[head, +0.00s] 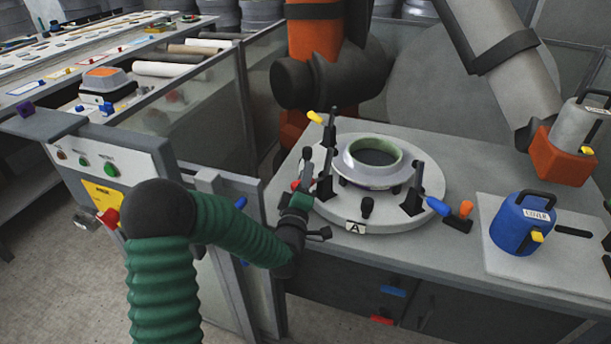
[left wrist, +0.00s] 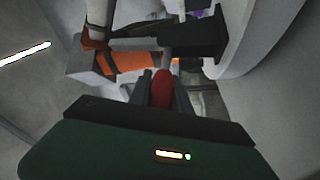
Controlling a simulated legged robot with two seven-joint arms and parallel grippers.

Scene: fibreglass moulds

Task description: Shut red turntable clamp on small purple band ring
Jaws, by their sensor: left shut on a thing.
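The red turntable clamp (head: 325,188) stands at the left edge of the round grey turntable (head: 400,217). Its red handle shows in the left wrist view (left wrist: 162,90), between the fingers of my left gripper (left wrist: 163,84). In the head view my left gripper (head: 302,186) is at the turntable's left side, shut on that handle, and covers most of it. A pale flanged ring (head: 352,172) with a greenish inner rim lies on the turntable. A bit of purple (left wrist: 196,14) shows at the top of the wrist view. My right gripper is not in view.
Yellow-handled (head: 315,117) and blue-handled (head: 437,206) clamps stand around the turntable. A blue canister (head: 515,232) sits on a pale board at right. A control panel (head: 95,165) and glass partition (head: 200,110) stand at left.

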